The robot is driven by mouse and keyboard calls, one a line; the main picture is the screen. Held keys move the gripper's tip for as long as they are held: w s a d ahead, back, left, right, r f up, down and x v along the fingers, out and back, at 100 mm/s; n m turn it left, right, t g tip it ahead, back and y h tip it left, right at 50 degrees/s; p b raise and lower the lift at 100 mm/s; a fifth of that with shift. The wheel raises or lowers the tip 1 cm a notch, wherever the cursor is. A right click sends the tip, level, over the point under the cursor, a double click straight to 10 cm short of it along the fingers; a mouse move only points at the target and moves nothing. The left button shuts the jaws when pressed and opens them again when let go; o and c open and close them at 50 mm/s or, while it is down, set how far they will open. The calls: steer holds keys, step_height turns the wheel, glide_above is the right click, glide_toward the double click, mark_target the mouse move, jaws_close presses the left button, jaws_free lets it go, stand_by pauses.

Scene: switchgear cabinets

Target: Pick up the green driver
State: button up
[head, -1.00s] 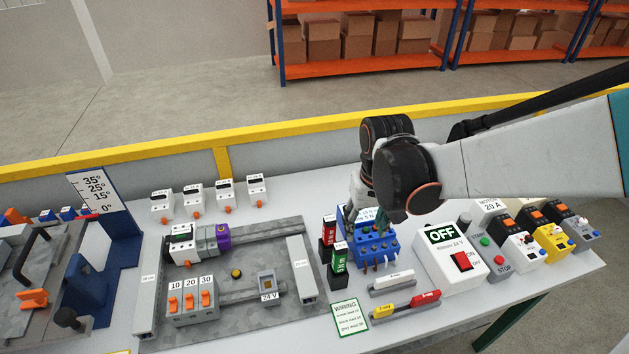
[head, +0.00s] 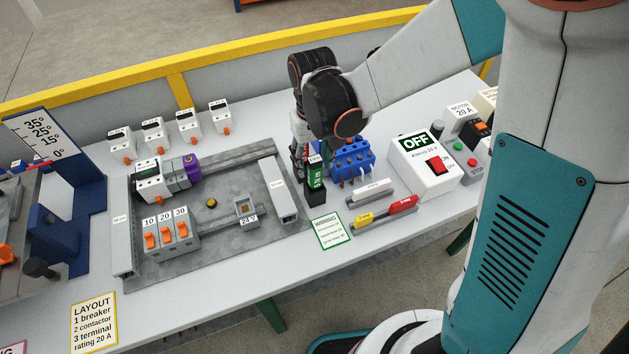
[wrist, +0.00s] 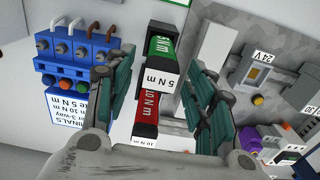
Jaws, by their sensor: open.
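The green driver (head: 315,181) stands upright in a black holder (head: 316,197) on the table. In the wrist view the green driver (wrist: 160,45), with a white "5 N m" face, lies between the fingers toward the top. A red driver (wrist: 147,105) marked "10 N m" stands beside it, also between the fingers. My gripper (wrist: 157,85) is open and points down over the drivers, holding nothing. In the head view my wrist hides most of the red driver and the fingertips. I cannot tell whether a finger touches either driver.
A blue terminal block (head: 352,160) stands close to the right of the drivers. A grey panel with a long white duct (head: 277,190) lies to the left. The white OFF box (head: 427,165) and a tray with red and yellow pens (head: 385,213) are further right.

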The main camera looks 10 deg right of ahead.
mark_target(315, 174)
steer(key=shift+s+d+f+b, duration=0.1)
steer(key=shift+s+f+b, duration=0.1)
steer(key=shift+f+b, duration=0.85)
steer(key=shift+s+d+f+b, duration=0.15)
steer(key=shift+f+b, duration=0.3)
steer(key=shift+f, duration=1.2)
steer(key=shift+a, duration=0.1)
steer(key=shift+r, duration=0.1)
steer(key=shift+c, duration=0.2)
jaws_close()
